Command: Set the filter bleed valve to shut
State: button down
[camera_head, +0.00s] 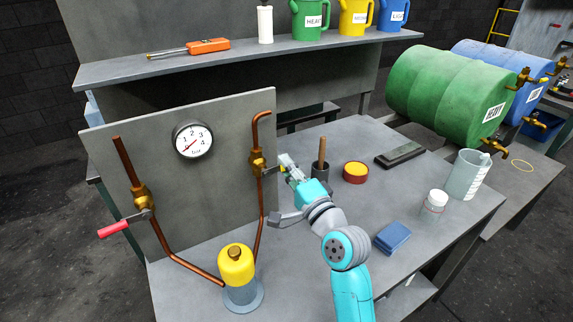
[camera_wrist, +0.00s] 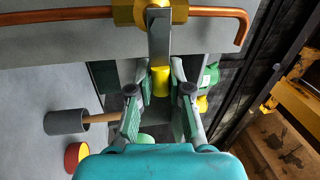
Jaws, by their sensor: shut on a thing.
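A brass valve (camera_head: 257,162) sits on the right copper pipe, in front of the grey panel. In the wrist view the brass body (camera_wrist: 130,12) is at the top, with a flat grey lever (camera_wrist: 159,35) ending in a yellow grip (camera_wrist: 160,80). The lever lies crosswise to the pipe. My gripper (camera_head: 287,166) is at the lever's end; in the wrist view its fingers (camera_wrist: 160,92) are on both sides of the yellow grip and shut on it. Most of the grip is hidden in the head view. I cannot tell which valve is the filter bleed valve.
A second brass valve (camera_head: 141,197) with a red-handled lever (camera_head: 115,229) is on the left pipe. A gauge (camera_head: 192,140) is on the panel. A yellow-topped filter (camera_head: 237,264) stands below. A grey pot (camera_head: 320,172) and red-yellow tin (camera_head: 355,173) stand close right of my gripper.

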jog(key=shift+f+m, duration=0.1)
jog(key=shift+m, duration=0.2)
jog(key=c, duration=1.1)
grip_release()
jog(key=shift+s+d, duration=0.1)
jog(key=v, duration=1.1)
jog(key=shift+s+d+f, duration=0.1)
jog(key=shift+s+d, duration=0.15)
jog(key=shift+s, duration=0.05)
